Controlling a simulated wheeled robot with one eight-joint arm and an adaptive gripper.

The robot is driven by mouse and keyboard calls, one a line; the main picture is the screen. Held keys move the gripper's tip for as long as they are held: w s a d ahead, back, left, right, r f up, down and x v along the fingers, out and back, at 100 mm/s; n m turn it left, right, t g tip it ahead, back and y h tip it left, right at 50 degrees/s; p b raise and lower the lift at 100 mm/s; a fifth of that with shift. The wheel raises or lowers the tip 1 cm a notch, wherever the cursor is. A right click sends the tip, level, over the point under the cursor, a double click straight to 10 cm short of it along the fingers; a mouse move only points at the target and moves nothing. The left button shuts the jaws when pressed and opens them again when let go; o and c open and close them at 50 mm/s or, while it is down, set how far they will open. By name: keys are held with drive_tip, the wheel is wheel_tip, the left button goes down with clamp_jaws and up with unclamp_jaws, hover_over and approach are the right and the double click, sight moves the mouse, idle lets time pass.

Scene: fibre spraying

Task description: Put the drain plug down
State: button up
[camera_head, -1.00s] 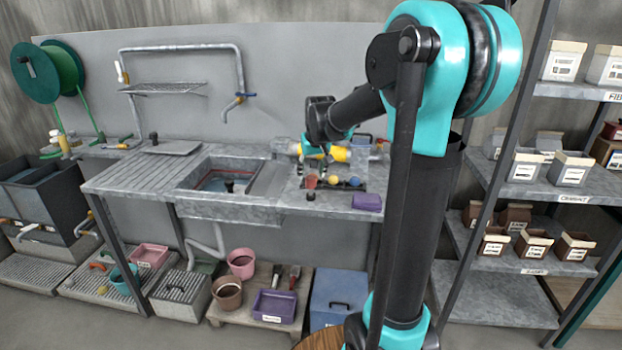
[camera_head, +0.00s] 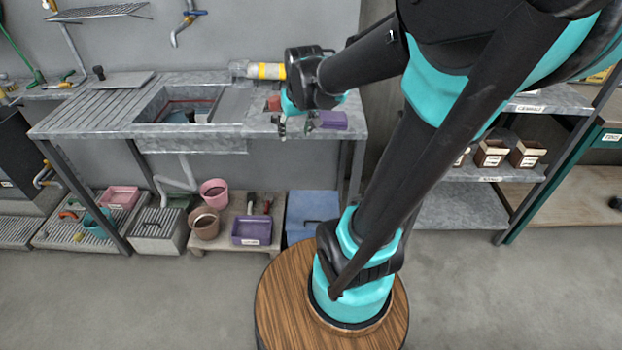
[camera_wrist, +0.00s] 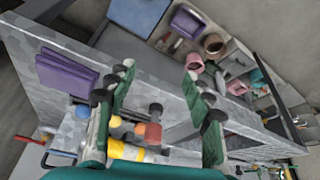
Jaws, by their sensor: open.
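My gripper (camera_wrist: 157,76) is open in the wrist view, its two green fingers with black pads spread wide and nothing clasped between them. A small dark plug-like piece (camera_wrist: 155,109), which looks like the drain plug, stands on the grey counter (camera_wrist: 225,118) near its front edge. It shows in the gap between the fingers, apart from both. In the head view my gripper (camera_head: 295,125) is over the counter's right part, beside the sink (camera_head: 150,106). The plug cannot be told apart from the fingers there. Another dark piece (camera_head: 190,116) shows in the sink.
A reddish cup (camera_wrist: 153,132), a blue ball (camera_wrist: 82,111) and a yellow-banded pipe (camera_wrist: 130,152) are close to my fingers. A purple stack (camera_head: 331,120) sits at the counter's right end. Pots and tubs (camera_head: 252,231) stand below.

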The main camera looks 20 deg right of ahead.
drive_tip(key=s+d+f, duration=0.1)
drive_tip(key=s+f, duration=0.9)
drive_tip(key=s, duration=0.3)
drive_tip(key=shift+s+f, duration=0.2)
